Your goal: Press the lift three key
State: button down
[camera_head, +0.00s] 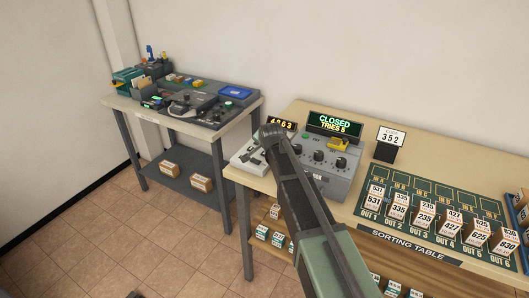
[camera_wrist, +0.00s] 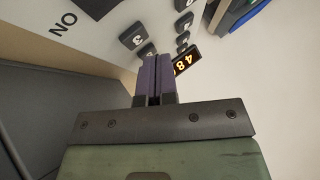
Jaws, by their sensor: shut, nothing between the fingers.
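In the wrist view a dark key marked 3 (camera_wrist: 135,37) sits on a pale key panel (camera_wrist: 110,38). My gripper (camera_wrist: 153,58) is shut and empty, its purple fingertips together just below and right of the 3 key in that view. I cannot tell whether the tips touch the panel. More dark keys (camera_wrist: 183,21) stand to the right. In the head view the pale key panel (camera_head: 243,158) is at the left end of the sorting table, partly covered by my arm. My fingertips are hidden there.
An orange number display (camera_wrist: 187,62) stands beside the keys; it also shows in the head view (camera_head: 283,123). A grey box (camera_head: 337,165) with knobs and a screen reading CLOSED, TRIES 5 stands to the right. A sorting board (camera_head: 408,224) with numbered cards lies farther right.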

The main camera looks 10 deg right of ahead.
notch_tip(320, 180, up, 5)
jog(key=p, duration=0.5)
jog(key=shift+r, duration=0.1)
